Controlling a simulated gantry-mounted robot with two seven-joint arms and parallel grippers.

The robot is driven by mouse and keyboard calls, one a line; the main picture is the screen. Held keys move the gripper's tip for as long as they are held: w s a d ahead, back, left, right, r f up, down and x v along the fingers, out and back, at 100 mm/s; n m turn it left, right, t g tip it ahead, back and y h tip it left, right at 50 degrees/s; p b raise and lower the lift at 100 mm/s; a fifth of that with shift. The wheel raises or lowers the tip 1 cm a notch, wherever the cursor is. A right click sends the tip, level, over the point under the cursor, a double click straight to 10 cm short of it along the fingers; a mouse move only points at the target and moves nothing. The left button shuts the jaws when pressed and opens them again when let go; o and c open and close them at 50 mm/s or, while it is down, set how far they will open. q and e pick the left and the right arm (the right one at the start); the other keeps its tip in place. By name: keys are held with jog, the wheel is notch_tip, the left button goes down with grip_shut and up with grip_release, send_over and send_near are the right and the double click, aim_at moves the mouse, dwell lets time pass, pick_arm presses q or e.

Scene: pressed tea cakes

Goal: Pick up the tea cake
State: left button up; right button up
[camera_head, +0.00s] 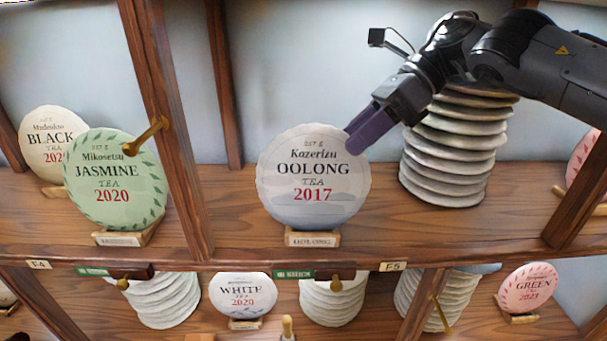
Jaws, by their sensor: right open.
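A round, pale tea cake labelled Oolong 2017 (312,200) stands upright on a small wooden stand (312,238) in the middle compartment of the upper shelf. My right gripper (358,140) comes in from the upper right. Its purple fingertips are at the upper right edge of the Oolong cake and overlap it in the view. I cannot tell whether they touch it. The right gripper is open, with nothing seen held in it. My left gripper is not in view.
A tall stack of pale cakes (450,160) stands right of the Oolong cake, partly behind my right arm. Wooden posts (170,130) bound the compartment. A green Jasmine cake (115,180) stands left.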

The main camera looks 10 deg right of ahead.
aim_at(313, 181)
jog(key=shift+x, duration=1.5)
grip_shut()
